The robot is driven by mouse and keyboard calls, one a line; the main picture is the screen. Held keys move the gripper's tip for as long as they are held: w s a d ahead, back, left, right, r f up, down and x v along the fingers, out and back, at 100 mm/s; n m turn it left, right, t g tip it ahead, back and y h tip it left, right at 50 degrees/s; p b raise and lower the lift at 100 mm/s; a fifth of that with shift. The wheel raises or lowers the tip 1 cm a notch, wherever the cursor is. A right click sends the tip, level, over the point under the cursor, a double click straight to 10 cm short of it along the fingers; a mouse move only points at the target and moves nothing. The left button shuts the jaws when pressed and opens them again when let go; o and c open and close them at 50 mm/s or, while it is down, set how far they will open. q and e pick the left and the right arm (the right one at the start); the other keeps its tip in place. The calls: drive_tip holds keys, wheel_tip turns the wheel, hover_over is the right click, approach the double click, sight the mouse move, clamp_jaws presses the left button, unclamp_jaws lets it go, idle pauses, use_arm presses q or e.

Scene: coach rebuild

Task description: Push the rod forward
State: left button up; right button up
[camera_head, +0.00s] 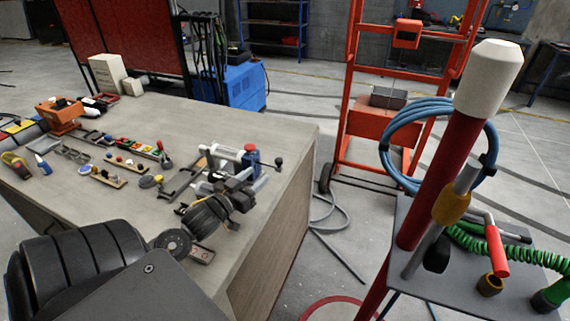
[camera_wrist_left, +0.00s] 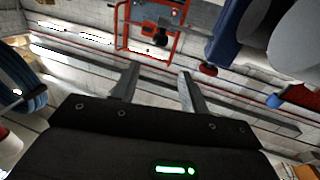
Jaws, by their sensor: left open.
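A short rod (camera_head: 279,161) with a black ball end sticks out to the right from a small blue device with a red knob (camera_head: 250,158) on the workbench. In the left wrist view the black ball (camera_wrist_left: 160,40) shows beyond my fingertips, with the blue body (camera_wrist_left: 232,25) at the upper right. My left gripper (camera_head: 256,178) is at the right edge of the bench, just in front of the blue device. Its two grey fingers are apart, with nothing between them in the left wrist view (camera_wrist_left: 158,75). They appear clear of the rod. My right gripper is out of view.
The grey workbench (camera_head: 180,115) carries small tools, with most clutter left of the device. A red frame cart (camera_head: 375,125) stands beyond. A red post with a white top (camera_head: 487,85) and a blue hose coil (camera_head: 400,120) stand at right. The floor between is mostly clear.

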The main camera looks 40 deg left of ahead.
sight(276, 162)
use_arm(q)
drive_tip(key=w, duration=0.3)
drive_tip(key=w+p, duration=0.1)
drive_tip(key=w, duration=0.3)
drive_tip(key=w+f+p, duration=0.1)
drive_tip(key=w, duration=0.2)
drive_tip(key=shift+w+a, duration=0.3)
drive_tip(key=shift+a, duration=0.05)
drive_tip(key=shift+w, duration=0.55)
clamp_jaws()
